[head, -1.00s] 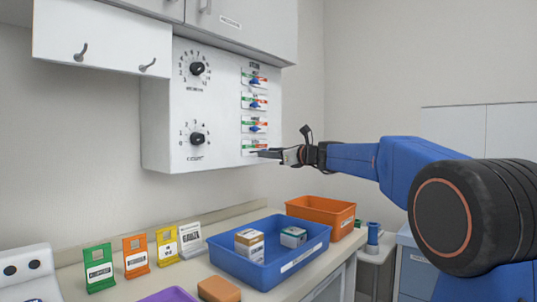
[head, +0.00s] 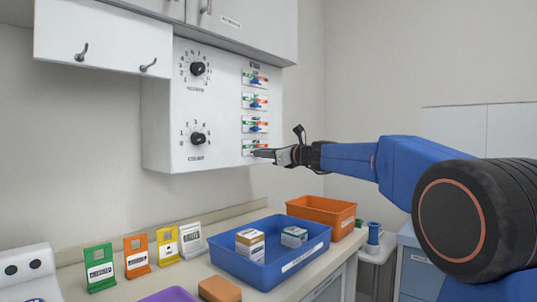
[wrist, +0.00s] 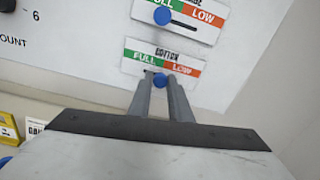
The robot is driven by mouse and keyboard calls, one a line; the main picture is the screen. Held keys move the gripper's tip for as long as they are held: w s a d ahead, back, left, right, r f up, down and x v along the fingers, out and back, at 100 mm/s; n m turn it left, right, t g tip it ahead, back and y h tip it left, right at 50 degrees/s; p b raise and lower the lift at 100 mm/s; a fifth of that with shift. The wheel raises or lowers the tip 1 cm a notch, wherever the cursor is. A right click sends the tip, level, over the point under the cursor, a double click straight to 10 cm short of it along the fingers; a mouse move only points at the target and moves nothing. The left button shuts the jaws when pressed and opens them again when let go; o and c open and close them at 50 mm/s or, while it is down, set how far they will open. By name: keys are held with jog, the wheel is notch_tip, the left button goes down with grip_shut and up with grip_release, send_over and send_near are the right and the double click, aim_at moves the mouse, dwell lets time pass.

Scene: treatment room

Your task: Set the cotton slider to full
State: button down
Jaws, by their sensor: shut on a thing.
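The cotton slider (wrist: 127,55) is the lowest slider on the white wall panel, with a green FULL end at left and an orange LOW end at right. Its blue knob (wrist: 160,80) shows near the border between green and orange. My gripper (wrist: 160,84) is shut on the knob, one finger on each side of it. In the head view, my gripper (head: 259,152) reaches the panel from the right, and its tips hide part of the cotton slider.
Several similar sliders (head: 255,102) sit above the cotton one. Two black dials (head: 197,139) are on the panel's left. Below, the counter holds a blue tray (head: 230,264), an orange tray (head: 330,205) and coloured label stands (head: 138,262).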

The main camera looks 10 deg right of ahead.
jog(key=shift+s+a, duration=0.8)
jog(key=shift+a, duration=0.3)
jog(key=c, duration=1.6)
grip_release()
jog(key=shift+s+a, duration=0.1)
jog(key=shift+c, duration=0.2)
jog(key=v, duration=1.7)
jog(key=shift+s, duration=0.2)
